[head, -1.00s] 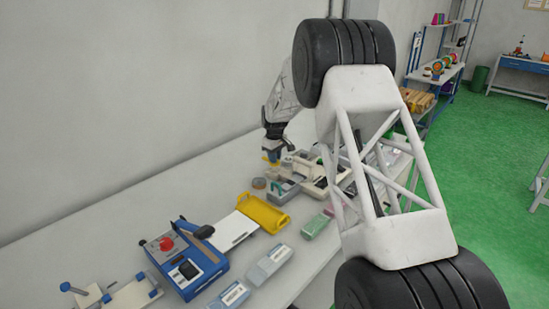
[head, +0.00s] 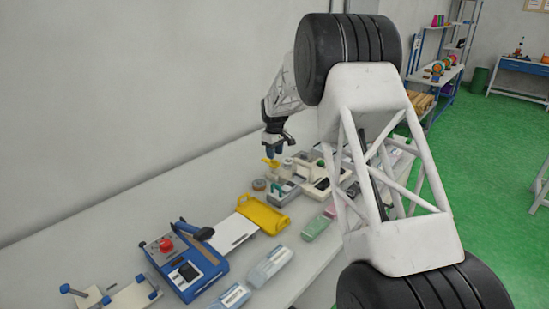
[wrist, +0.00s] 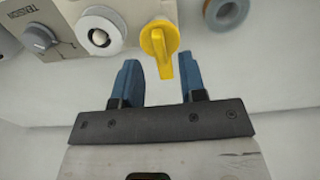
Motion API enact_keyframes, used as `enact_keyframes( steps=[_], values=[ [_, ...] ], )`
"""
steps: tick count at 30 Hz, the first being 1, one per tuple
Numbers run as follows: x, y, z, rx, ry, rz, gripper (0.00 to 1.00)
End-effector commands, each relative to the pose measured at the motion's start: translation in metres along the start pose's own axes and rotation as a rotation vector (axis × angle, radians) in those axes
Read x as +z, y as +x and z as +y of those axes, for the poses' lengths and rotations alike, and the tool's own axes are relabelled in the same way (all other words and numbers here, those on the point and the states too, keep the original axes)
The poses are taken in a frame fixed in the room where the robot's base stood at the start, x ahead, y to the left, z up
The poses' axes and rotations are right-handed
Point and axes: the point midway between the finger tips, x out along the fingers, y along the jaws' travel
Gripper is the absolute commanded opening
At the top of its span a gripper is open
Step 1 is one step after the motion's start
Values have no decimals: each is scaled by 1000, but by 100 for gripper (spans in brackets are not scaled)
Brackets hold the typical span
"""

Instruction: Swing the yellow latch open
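The yellow latch (wrist: 160,42) is a round knob with a flat handle, on the edge of a cream machine (wrist: 135,12). In the wrist view its handle points down toward my gripper. My gripper (wrist: 158,75) is open, with two blue fingers apart, one on each side of the handle's lower end. No clear contact shows. In the head view my gripper (head: 274,156) points down over the far part of the bench, with the small yellow latch (head: 270,162) at its fingertips.
A grey dial marked TENSION (wrist: 40,38) and a white spool (wrist: 101,30) sit left of the latch. A grey ring (wrist: 226,12) lies to its right. A yellow tray (head: 263,214) and a blue machine (head: 186,262) stand nearer on the bench. The wall runs close behind.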

Motion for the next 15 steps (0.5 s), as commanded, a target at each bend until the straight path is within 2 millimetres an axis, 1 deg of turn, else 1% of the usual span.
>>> enact_keyframes(
  steps=[3, 7, 12, 15],
  values=[
    [0, -17, 0, 2, 0, 2, 38],
    [0, -33, 0, 2, 0, 2, 38],
    [0, -44, 0, 1, 0, 2, 38],
    [0, -47, 0, 1, 0, 1, 38]
  ],
)
